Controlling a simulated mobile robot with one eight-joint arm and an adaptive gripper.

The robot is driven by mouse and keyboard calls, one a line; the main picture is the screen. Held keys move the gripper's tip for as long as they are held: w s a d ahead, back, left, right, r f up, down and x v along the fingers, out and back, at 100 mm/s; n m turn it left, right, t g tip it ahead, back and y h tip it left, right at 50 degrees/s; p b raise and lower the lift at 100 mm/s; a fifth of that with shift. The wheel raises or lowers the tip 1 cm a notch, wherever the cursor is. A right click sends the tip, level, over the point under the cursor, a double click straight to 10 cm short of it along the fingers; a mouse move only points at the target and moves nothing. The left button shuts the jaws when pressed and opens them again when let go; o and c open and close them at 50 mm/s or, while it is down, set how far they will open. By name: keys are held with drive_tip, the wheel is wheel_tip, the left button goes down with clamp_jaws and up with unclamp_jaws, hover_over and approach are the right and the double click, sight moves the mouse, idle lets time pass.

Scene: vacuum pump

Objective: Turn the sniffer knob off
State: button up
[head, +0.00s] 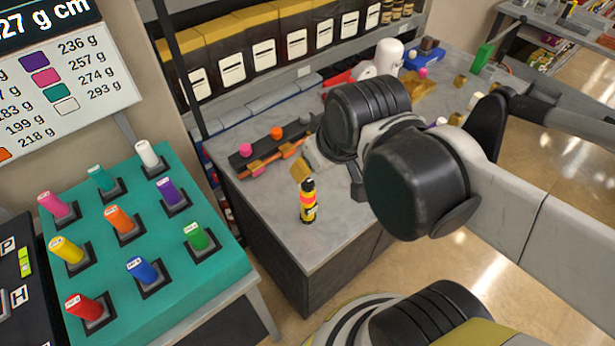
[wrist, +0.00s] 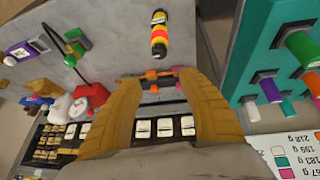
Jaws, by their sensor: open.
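A small upright cylinder (head: 308,203), yellow and black with a red band, stands near the front corner of the grey counter. It looks like the sniffer, but I cannot make out its knob or the knob's setting. It also shows in the wrist view (wrist: 159,38), beyond the fingertips and roughly in line with the gap between them. My gripper (wrist: 160,76) has two tan ribbed fingers spread wide with nothing held. In the head view one tan finger shows just behind and above the cylinder, and the arm hides the rest of the gripper.
The grey counter (head: 340,238) is bare around the cylinder. Orange and pink knobs (head: 277,133) sit on a dark strip behind it. A teal board (head: 205,265) with several coloured handles stands to the left. Shelves with labelled yellow-topped boxes (head: 232,66) line the back.

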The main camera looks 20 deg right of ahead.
sight(307, 182)
drive_tip(key=w+f+n+g+p, duration=0.1)
drive_tip(key=f+n+g, duration=0.1)
drive_tip(key=f+n, duration=0.1)
drive_tip(key=w+f+n+g+p, duration=0.1)
drive_tip(key=f+n+g, duration=0.1)
drive_tip(key=f+n, duration=0.1)
drive_tip(key=w+f+n+g+p, duration=0.1)
drive_tip(key=f+n, duration=0.3)
drive_tip(key=shift+w+f+n+g, duration=0.1)
drive_tip(key=shift+w+n+g, duration=0.15)
drive_tip(key=shift+n+g, duration=0.15)
clamp_jaws()
